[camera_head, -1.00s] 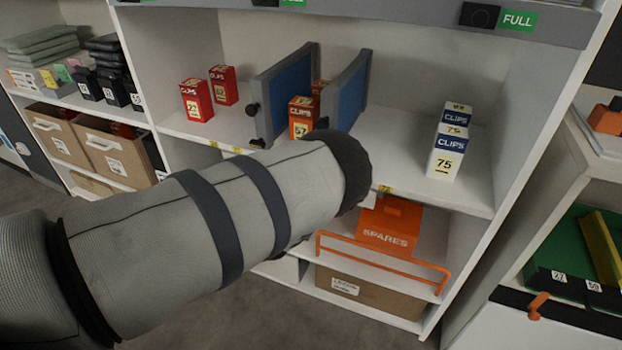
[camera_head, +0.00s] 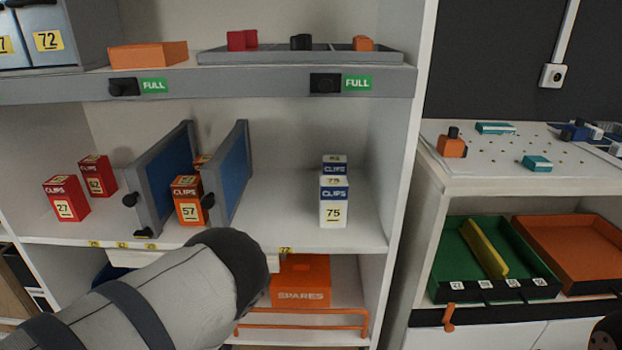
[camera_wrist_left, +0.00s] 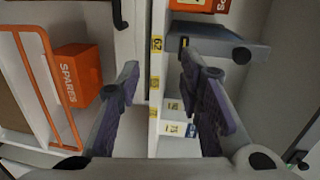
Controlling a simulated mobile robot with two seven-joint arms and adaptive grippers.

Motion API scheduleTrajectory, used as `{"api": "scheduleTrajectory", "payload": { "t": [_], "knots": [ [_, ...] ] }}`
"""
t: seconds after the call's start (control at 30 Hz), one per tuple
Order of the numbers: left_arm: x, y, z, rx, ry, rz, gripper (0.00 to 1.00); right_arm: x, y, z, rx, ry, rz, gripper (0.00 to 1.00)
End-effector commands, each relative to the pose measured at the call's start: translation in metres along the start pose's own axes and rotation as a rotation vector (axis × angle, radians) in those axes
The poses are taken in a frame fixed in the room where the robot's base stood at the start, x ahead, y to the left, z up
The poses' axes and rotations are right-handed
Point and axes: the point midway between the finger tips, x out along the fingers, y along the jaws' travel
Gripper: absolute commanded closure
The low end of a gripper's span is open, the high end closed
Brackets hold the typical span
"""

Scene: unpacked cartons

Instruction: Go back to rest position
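My left arm comes in from the lower left in the head view, and its dark rounded end is in front of the shelf unit's middle board (camera_head: 290,238). The gripper itself is hidden behind it there. In the left wrist view my left gripper (camera_wrist_left: 158,75) has its two fingers well apart with nothing held between them. It faces the shelf edge with yellow number labels. The orange SPARES box (camera_wrist_left: 76,75) is left of the fingers there. My right gripper is in neither view.
On the middle board stand red clips boxes (camera_head: 66,199), an orange box (camera_head: 188,200) between blue dividers (camera_head: 233,175), and white-blue boxes (camera_head: 334,206). The SPARES box (camera_head: 300,280) sits below behind an orange rail (camera_head: 340,328). A bench with green tray (camera_head: 455,262) stands right.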

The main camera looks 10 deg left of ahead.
Motion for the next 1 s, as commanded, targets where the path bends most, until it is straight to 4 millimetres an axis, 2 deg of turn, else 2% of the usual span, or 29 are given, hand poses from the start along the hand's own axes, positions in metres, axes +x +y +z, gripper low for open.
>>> {"api": "scheduleTrajectory", "payload": {
  "t": [0.07, 0.1, 0.17, 0.23, 0.27, 0.3, 0.4, 0.5, 0.6, 0.67, 1.0],
  "knots": [
    [-0.029, 0.033, 0.024, -0.145, -0.111, 0.192, 0.67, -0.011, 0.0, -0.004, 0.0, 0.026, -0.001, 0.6],
    [-0.054, 0.058, 0.036, -0.246, -0.193, 0.32, 0.67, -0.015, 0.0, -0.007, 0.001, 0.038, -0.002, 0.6],
    [-0.101, 0.093, 0.048, -0.4, -0.331, 0.512, 0.67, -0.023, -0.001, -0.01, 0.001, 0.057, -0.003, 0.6],
    [-0.164, 0.125, 0.051, -0.563, -0.502, 0.717, 0.67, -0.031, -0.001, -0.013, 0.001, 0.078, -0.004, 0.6],
    [-0.192, 0.134, 0.049, -0.625, -0.577, 0.798, 0.67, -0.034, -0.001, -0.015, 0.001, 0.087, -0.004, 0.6],
    [-0.228, 0.143, 0.044, -0.697, -0.673, 0.898, 0.67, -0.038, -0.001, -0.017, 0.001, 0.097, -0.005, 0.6],
    [-0.308, 0.151, 0.028, -0.825, -0.893, 1.102, 0.67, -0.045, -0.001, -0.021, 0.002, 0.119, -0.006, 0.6],
    [-0.362, 0.146, 0.014, -0.886, -1.05, 1.235, 0.67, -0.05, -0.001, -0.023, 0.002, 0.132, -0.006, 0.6],
    [-0.389, 0.141, 0.006, -0.908, -1.134, 1.299, 0.67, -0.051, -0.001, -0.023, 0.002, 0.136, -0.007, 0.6],
    [-0.395, 0.14, 0.005, -0.911, -1.152, 1.313, 0.67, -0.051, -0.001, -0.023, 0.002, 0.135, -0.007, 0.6],
    [-0.395, 0.14, 0.005, -0.911, -1.152, 1.313, 0.67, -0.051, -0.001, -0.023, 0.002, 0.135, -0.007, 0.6]
  ]
}}
